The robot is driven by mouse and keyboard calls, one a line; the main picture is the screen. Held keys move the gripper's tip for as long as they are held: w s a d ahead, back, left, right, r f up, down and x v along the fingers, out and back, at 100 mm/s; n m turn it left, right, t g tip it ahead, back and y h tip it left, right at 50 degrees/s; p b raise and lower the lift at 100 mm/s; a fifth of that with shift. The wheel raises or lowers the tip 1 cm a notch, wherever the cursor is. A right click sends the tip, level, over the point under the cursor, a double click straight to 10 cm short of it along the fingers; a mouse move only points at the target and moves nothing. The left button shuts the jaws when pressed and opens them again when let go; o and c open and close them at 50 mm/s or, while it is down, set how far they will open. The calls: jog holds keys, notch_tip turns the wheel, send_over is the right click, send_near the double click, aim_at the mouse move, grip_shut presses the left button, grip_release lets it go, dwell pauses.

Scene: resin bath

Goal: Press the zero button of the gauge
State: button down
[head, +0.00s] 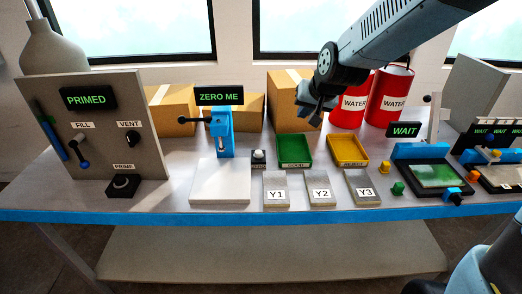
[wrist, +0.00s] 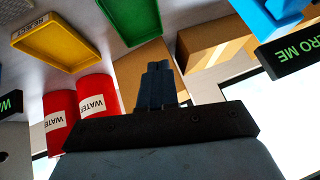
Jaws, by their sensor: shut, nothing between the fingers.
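The gauge (head: 224,135) is a blue stand on a white base plate, with a display (head: 219,96) that reads "ZERO ME". A small dark box with a pale round button (head: 258,156) stands on the table just right of the gauge; its label is too small to read. My gripper (head: 309,114) is in the air behind and to the right of the gauge, above the green tray and apart from the button. In the wrist view my gripper (wrist: 157,70) shows shut and empty. Part of the gauge display (wrist: 290,50) shows at the wrist view's right edge; the button is not seen there.
A green tray (head: 295,163) and a yellow tray (head: 349,163) lie right of the button. Blocks Y1 (head: 276,204), Y2 and Y3 line the front. Red water drums (head: 390,95) and cardboard boxes (head: 290,85) stand behind. A panel reading "PRIMED" (head: 70,140) stands left.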

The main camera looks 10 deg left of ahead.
aim_at(261, 153)
jog(key=w+a+f+y, duration=0.1)
jog(key=a+f, duration=0.2)
jog(key=a, duration=0.3)
jog(key=w+a+f+m+y, duration=0.1)
jog(key=a+f+y, duration=0.1)
jog(key=a, duration=0.5)
jog(key=shift+w+f, duration=0.4)
jog(key=shift+f, duration=0.05)
jog(key=shift+d, duration=0.1)
jog(key=shift+f, duration=4.4)
jog(key=shift+f, duration=0.15)
jog(key=shift+f, duration=0.2)
jog(key=shift+f, duration=0.55)
jog(key=shift+r, duration=1)
